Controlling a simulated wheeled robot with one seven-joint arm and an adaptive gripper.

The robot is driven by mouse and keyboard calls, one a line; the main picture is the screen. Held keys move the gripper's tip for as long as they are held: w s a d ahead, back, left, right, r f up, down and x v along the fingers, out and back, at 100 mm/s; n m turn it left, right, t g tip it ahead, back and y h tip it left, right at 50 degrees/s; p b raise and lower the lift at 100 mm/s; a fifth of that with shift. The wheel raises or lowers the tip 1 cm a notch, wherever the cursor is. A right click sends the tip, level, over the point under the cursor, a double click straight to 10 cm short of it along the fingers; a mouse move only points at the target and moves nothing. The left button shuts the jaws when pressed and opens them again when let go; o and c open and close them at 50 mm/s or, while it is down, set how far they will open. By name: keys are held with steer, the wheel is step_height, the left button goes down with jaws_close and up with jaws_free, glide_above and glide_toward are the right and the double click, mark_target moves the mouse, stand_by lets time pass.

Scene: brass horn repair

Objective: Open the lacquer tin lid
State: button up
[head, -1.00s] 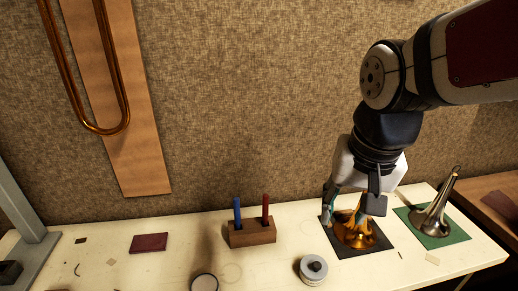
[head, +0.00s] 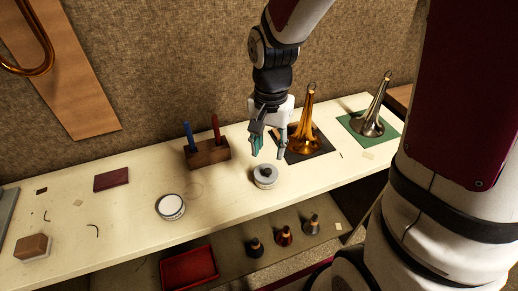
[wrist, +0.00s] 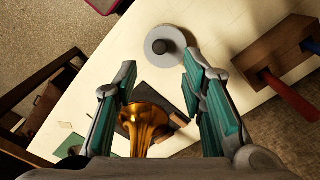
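A round grey tin (head: 265,179) stands on the bench with its lid on. The lid has a dark knob (head: 264,173). My gripper (head: 268,155) is open and empty, pointing down just above and behind this tin. In the wrist view the tin's lid (wrist: 152,46) and knob (wrist: 162,47) show beyond and between the open fingertips (wrist: 160,66), with no contact seen. A second round tin (head: 170,207) with a pale top stands to the left; I cannot tell whether that top is a lid or its contents.
A brass bell (head: 303,135) on a dark mat (head: 321,153) stands right of my gripper. A silver bell (head: 372,122) sits on a green mat (head: 352,133). A wooden block (head: 207,153) with blue and red sticks is at left. A red tray (head: 188,268) lies on the lower shelf.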

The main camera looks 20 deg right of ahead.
mark_target(268, 170)
step_height(268, 170, down, 7)
steer(key=shift+f, duration=0.2)
stand_by(0.3)
jaws_close()
